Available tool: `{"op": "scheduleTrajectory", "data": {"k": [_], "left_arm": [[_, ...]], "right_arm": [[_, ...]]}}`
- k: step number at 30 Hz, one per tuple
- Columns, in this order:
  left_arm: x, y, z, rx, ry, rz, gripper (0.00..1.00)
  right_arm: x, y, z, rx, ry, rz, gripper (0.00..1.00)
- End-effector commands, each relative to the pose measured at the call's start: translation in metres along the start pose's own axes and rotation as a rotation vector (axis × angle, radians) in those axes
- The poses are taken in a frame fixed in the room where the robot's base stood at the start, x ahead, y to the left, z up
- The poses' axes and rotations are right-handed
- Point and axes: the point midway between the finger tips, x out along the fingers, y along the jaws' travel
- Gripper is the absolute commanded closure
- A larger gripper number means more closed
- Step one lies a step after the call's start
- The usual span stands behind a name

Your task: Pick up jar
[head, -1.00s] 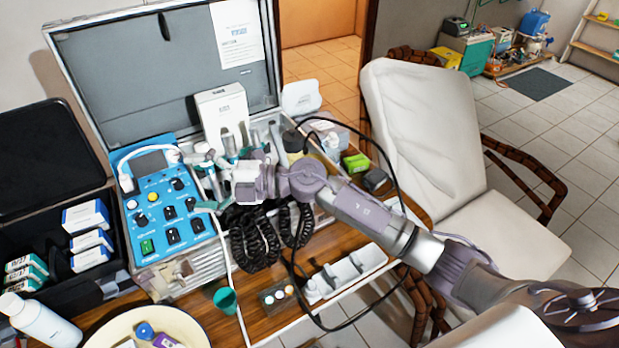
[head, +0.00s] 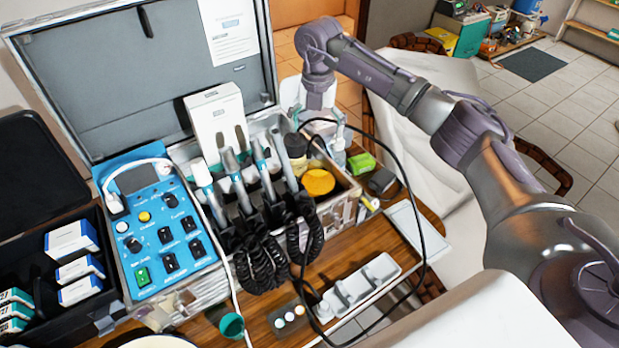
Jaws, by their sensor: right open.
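A small jar (head: 298,165) with a dark lid and pale body stands in the open equipment case, behind the row of handpieces. A round orange-yellow item (head: 318,182) sits in front of it to the right; I cannot tell if it is a jar's lid or a dish. My right gripper (head: 318,118) is open and points down above and behind the case's right end, up and right of the dark-lidded jar, apart from it. A clear bottle (head: 338,143) shows just below the gripper. My left gripper is not in view.
Upright handpieces (head: 240,180) with coiled black cords stand left of the jar. A white box (head: 215,122) is behind them. A black cable loops over the case's right side. A green box (head: 362,163) lies to the right. The blue control panel (head: 160,225) is at left.

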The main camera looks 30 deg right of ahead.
Motion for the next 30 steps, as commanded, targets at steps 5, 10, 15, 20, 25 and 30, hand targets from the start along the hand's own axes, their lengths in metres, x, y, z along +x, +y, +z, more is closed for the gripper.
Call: {"op": "scheduleTrajectory", "data": {"k": [5, 10, 15, 20, 25, 30], "left_arm": [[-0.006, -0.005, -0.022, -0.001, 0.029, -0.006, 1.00], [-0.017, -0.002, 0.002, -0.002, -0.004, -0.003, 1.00], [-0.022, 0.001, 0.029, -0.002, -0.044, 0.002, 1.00], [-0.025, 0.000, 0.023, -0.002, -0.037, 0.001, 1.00], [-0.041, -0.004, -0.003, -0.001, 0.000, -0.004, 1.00], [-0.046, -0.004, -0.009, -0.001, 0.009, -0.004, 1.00]], "right_arm": [[0.017, -0.004, 0.001, 0.008, 0.000, -0.015, 0.05], [0.051, -0.004, 0.001, 0.008, 0.001, -0.013, 0.05], [0.077, -0.004, 0.001, 0.007, -0.001, -0.011, 0.05], [0.086, -0.004, 0.001, 0.006, -0.001, -0.010, 0.05], [0.107, -0.008, -0.001, 0.007, 0.002, -0.012, 0.05], [0.131, -0.007, 0.000, 0.006, 0.000, -0.010, 0.05]]}}
